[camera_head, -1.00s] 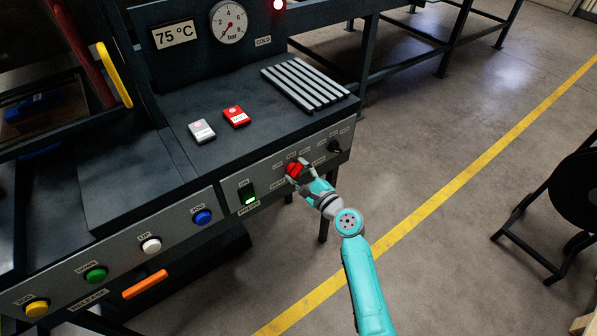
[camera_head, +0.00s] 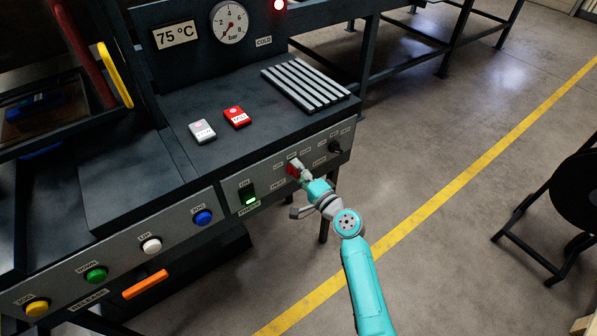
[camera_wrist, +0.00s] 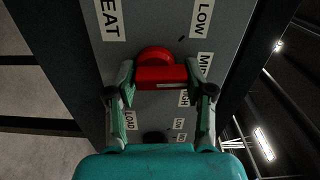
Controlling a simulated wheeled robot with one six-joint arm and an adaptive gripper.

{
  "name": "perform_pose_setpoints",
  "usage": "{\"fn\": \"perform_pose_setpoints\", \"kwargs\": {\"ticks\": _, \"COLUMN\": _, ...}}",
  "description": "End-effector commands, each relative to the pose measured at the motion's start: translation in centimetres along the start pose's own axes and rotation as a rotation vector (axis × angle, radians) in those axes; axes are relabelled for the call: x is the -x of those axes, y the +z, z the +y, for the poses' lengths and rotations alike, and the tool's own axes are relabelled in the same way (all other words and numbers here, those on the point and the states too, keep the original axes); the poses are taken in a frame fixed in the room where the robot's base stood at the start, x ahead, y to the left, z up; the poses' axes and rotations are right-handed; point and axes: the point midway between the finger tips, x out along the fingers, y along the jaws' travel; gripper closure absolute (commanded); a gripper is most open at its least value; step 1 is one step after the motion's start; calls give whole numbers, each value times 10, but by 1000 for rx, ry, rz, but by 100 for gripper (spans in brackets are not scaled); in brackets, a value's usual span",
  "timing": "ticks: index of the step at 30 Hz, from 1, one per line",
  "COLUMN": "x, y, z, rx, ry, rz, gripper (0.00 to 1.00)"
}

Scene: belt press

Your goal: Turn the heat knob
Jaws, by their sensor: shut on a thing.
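The red heat knob (camera_head: 292,169) is on the grey front panel of the press, partly hidden by my gripper (camera_head: 299,173). In the wrist view the red knob (camera_wrist: 161,76) has its bar crosswise between the two fingers of my gripper (camera_wrist: 160,83). The fingers are shut on the bar, one at each end. The HEAT label (camera_wrist: 109,18) is at the upper left of the knob, and the LOW label (camera_wrist: 201,18) and a partly covered MID label are at the right.
A black knob (camera_head: 335,146) is right of the red one.

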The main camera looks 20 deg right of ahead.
Motion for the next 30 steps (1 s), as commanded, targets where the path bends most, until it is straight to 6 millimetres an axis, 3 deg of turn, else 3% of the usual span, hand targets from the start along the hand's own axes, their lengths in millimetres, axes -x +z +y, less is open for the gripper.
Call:
{"fn": "perform_pose_setpoints", "kwargs": {"ticks": 18, "x": -1, "y": 3, "z": -5, "rx": 563, "ry": -7, "rz": 3, "gripper": 82}}
{"fn": "perform_pose_setpoints", "kwargs": {"ticks": 30, "x": -1, "y": 5, "z": -4, "rx": 772, "ry": -7, "rz": 2, "gripper": 82}}
